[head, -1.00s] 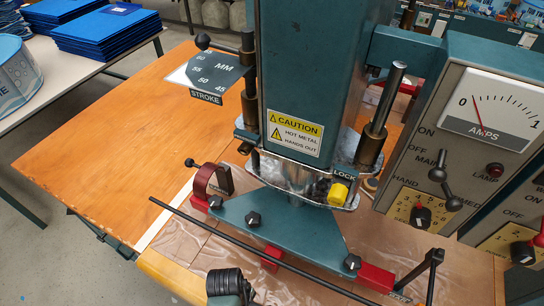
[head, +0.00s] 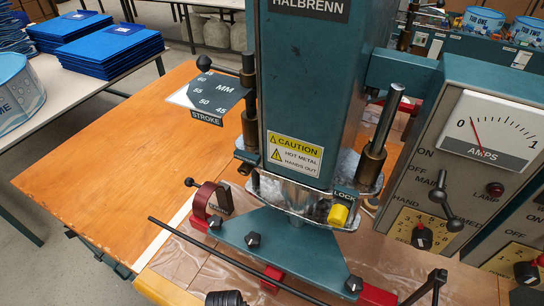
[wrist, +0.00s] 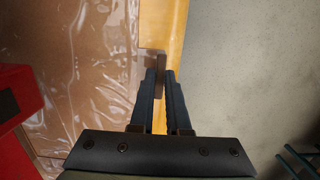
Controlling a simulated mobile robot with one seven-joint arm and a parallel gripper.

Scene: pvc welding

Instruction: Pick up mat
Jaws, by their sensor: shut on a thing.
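In the wrist view, my gripper (wrist: 161,76) is closed on a small brown tab (wrist: 160,60) at the edge of the yellow table border. The tab appears to belong to the brown mat (wrist: 95,35), which lies flat under a clear, wrinkled plastic sheet to the left. How the tab joins the mat is partly hidden by my fingers. In the head view, the brown mat and plastic (head: 190,265) show around the foot of the teal press.
The teal press (head: 310,80) with its control box (head: 465,180) stands over the work area. A thin black rod (head: 190,237) crosses the front. A red block (wrist: 20,90) is left of my gripper. Bare wooden tabletop (head: 110,160) lies at left; grey floor (wrist: 235,70) lies right of the table edge.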

